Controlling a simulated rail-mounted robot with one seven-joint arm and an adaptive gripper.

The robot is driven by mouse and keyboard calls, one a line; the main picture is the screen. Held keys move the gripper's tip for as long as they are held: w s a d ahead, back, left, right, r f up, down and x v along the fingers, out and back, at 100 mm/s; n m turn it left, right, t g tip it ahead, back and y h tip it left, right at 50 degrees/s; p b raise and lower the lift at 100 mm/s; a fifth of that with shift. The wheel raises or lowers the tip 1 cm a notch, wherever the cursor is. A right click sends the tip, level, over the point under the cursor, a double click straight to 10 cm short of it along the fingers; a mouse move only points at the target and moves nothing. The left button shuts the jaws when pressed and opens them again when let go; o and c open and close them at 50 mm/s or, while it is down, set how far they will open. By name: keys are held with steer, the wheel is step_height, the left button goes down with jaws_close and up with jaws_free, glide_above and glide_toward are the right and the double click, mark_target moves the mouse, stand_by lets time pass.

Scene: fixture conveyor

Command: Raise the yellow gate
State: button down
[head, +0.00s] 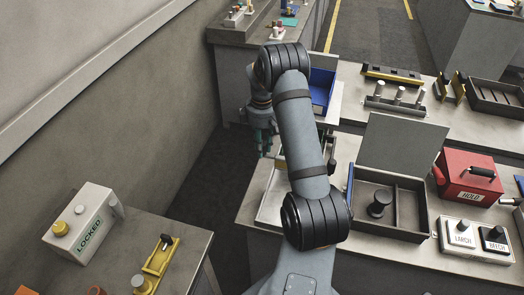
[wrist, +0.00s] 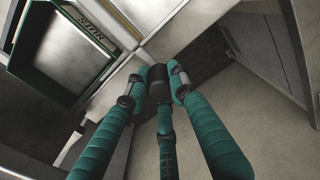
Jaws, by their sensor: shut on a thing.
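My gripper (head: 265,141) hangs at the left of the work surface in the head view, over the dark floor gap. In the wrist view its three teal fingers (wrist: 160,80) are closed together around a dark, rounded thing (wrist: 158,88), mostly hidden by them. I cannot tell what it is. No yellow gate is clearly identifiable. A yellow bracket with a black knob (head: 158,262) is on the lower-left bench, and a yellow-and-black bar (head: 392,76) lies on the far right table. Both are well apart from my gripper.
A white box marked LOCKED (head: 80,222) stands on the left bench. On the right are a dark divided tray (head: 408,225), a red box (head: 468,178) and a two-button panel (head: 474,240). A green-edged bin (wrist: 62,55) shows in the wrist view. A wall runs along the left.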

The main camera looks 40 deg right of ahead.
step_height(320, 180, up, 6)
steer(key=shift+f+p, duration=0.1)
steer(key=shift+p, duration=0.95)
steer(key=shift+w, duration=0.2)
steer(key=c, duration=1.9)
jaws_free()
steer(key=shift+o, duration=1.4)
steer(key=shift+s+a, duration=0.1)
steer(key=shift+s, duration=0.05)
steer(key=shift+o, duration=0.8)
step_height(320, 180, up, 12)
steer(key=shift+f, duration=0.15)
